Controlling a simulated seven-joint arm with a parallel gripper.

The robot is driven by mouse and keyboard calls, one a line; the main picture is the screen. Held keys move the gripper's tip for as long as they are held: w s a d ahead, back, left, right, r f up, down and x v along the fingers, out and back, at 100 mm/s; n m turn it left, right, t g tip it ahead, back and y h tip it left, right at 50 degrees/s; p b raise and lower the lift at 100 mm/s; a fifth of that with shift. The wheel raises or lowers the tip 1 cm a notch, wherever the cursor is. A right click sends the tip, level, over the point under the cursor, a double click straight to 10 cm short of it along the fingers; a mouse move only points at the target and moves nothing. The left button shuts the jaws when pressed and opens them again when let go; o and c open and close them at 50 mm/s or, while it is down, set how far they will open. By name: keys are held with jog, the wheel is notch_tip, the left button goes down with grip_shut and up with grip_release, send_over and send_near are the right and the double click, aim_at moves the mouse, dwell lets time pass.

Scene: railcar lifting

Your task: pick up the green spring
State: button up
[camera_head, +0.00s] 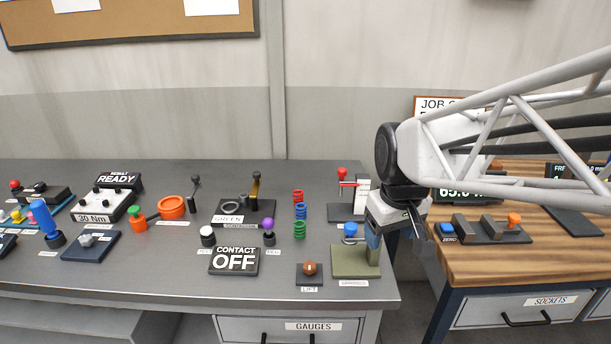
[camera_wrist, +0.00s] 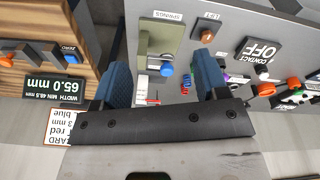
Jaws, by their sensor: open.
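The green spring (camera_head: 299,230) is a small coil on the dark grey bench, the nearest in a short row with a blue spring (camera_head: 300,211) and a red spring (camera_head: 298,195). My gripper (camera_head: 395,232) is to the right of the row, over the bench's right end and the gap beside it, apart from the springs. In the wrist view my gripper (camera_wrist: 161,76) shows two blue fingers spread wide with nothing held between them. Small coloured coils show there beside the right finger, partly hidden and too small to tell apart surely.
An olive stand (camera_head: 354,262) with a blue knob stands right of the springs, and a red-topped stand (camera_head: 342,190) behind it. A purple-knobbed lever (camera_head: 268,230) is on the left. The lift button (camera_head: 309,270) is in front. A wooden bench (camera_head: 480,263) is at the right.

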jog(key=w+a+f+n, duration=0.2)
jog(key=w+a+f, duration=0.15)
jog(key=w, duration=0.45)
jog(key=w+a+f+n, duration=0.2)
jog(key=w+a+n, duration=0.15)
jog(key=w, duration=0.45)
jog(key=n+g, duration=0.2)
jog(key=n, duration=0.2)
send_over(301, 223)
notch_tip(301, 223, down, 10)
jog(key=shift+f, duration=0.15)
jog(key=shift+a+f, duration=0.1)
jog(key=shift+f, duration=1.3)
jog(key=shift+f, duration=2.6)
